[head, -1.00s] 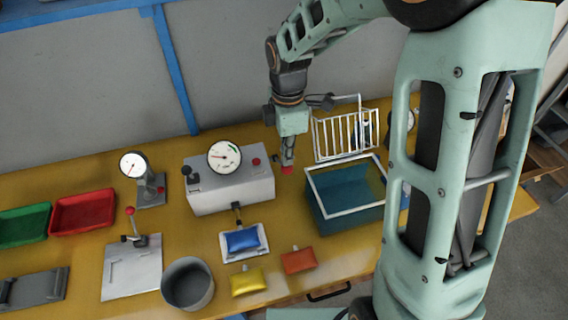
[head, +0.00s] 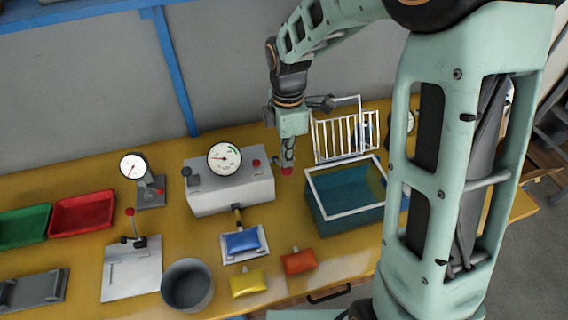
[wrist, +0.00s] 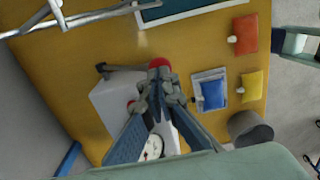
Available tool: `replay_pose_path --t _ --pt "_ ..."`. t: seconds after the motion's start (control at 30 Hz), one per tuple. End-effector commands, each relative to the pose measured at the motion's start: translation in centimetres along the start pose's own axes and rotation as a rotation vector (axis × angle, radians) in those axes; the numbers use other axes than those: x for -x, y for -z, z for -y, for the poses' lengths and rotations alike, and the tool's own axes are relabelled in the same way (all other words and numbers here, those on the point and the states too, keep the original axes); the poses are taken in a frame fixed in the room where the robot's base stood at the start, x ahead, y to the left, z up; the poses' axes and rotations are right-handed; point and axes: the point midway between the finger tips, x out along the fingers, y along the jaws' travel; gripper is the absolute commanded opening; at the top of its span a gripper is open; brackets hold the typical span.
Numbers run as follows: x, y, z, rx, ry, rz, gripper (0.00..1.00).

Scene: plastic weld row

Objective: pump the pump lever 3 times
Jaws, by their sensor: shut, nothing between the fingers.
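The pump lever (wrist: 122,69) is a dark arm at the side of the grey gauge box (head: 232,195), with a red knob at its end. The red knob (head: 287,171) shows just under my gripper (head: 288,163) in the head view. In the wrist view the knob (wrist: 159,62) sits at the fingertips of my gripper (wrist: 158,73), which partly cover it. The fingers are shut with nothing between them. They look in contact with the knob or very close to it; I cannot tell which. The round dial (head: 224,157) stands on the box.
A teal bin with a white rim (head: 315,195) and a white wire rack (head: 345,135) stand close right of my gripper. Blue (head: 242,240), yellow (head: 248,283) and orange (head: 298,262) pouches lie in front. A grey pot (head: 187,287) stands at the front edge.

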Motion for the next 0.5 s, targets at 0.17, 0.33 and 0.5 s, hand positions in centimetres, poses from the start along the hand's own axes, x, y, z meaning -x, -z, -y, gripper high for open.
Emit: replay_pose_path --t 0.17,0.33,0.5 --pt "-0.2 0.0 0.1 0.0 0.0 0.0 0.0" --pt "-1.2 0.0 0.3 0.0 0.0 0.0 0.0" --pt "-2.6 0.0 0.8 0.0 0.001 0.0 0.0"
